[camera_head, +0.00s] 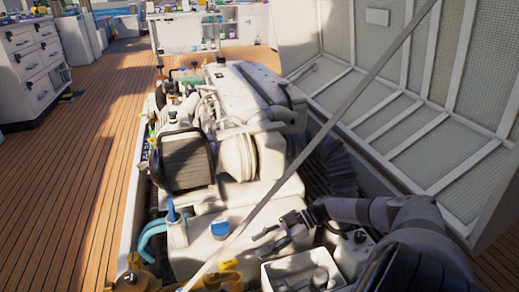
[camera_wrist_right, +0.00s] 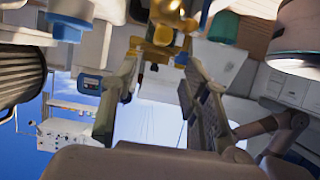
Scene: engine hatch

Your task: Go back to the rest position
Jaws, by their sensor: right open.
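My right gripper (camera_head: 268,238) is open over the front part of the engine bay in the head view. Its arm comes in from the lower right. In the right wrist view its two fingers (camera_wrist_right: 160,68) stand wide apart with nothing gripped between them. A yellow part (camera_wrist_right: 165,30) shows beyond the fingertips; I cannot tell its exact distance. The white engine (camera_head: 240,90) lies behind the gripper in the head view. My left gripper is not in view.
An open hatch lid (camera_head: 430,100) stands along the right. A thin diagonal strut (camera_head: 325,135) crosses the bay close to my right gripper. A blue-capped part (camera_head: 220,229), a white box (camera_head: 285,273) and yellow parts (camera_head: 225,280) lie near it. Wooden deck (camera_head: 60,190) is clear at left.

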